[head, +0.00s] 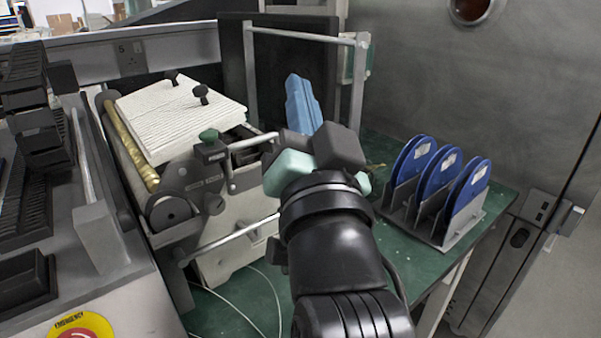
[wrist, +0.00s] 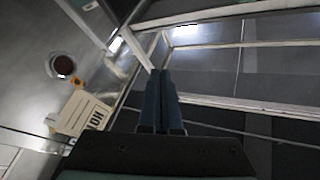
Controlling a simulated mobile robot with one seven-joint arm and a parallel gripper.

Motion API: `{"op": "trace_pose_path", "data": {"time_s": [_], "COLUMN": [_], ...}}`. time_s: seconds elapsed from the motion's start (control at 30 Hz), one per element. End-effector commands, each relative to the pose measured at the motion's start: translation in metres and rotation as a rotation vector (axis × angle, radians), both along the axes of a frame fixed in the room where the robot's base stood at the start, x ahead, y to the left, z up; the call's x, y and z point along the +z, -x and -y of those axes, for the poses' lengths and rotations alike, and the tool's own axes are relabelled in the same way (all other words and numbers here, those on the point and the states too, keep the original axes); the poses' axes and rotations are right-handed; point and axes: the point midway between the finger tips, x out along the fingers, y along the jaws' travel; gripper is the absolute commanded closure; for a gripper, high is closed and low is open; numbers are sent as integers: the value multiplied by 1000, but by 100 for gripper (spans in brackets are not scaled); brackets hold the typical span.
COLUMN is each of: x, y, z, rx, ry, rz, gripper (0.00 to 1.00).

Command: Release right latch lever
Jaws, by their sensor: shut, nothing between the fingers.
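A machine with a ribbed white top panel (head: 180,115) stands left of my arm. A lever-like part with a green knob (head: 209,135) sits on its near right side, above a dark side plate; I cannot tell for sure that it is the right latch lever. My gripper (head: 296,82) has its blue fingers together and empty, pointing up and away, to the right of the green knob and apart from it. The shut fingers also show in the wrist view (wrist: 160,75), where neither the lever nor the machine can be made out. My arm hides part of the machine's right side.
A rack (head: 432,232) with blue discs (head: 418,160) stands on the green table (head: 385,155) at right. A metal frame (head: 305,36) rises behind my gripper. A metal bar (head: 232,238) crosses the machine's front. An emergency button (head: 80,330) is at lower left.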

Motion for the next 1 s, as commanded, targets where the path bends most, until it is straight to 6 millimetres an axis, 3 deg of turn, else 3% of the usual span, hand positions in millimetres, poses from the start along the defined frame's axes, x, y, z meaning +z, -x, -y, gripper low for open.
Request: {"op": "trace_pose_path", "data": {"time_s": [0.1, 0.2, 0.37, 0.57, 0.7, 0.9, 1.0], "x": [-27, -61, -115, -170, -199, -221, -226], "y": [-30, -45, -52, -35, -12, 21, 32], "z": [11, 18, 27, 35, 39, 41, 42], "rx": [102, 179, 268, 334, 358, 374, 380], "ry": [-210, -414, -771, -1265, -1626, -2046, -2175], "rz": [-190, -344, -576, -818, -949, -1049, -1069], "gripper": [100, 100, 100, 100, 100, 100, 100]}}
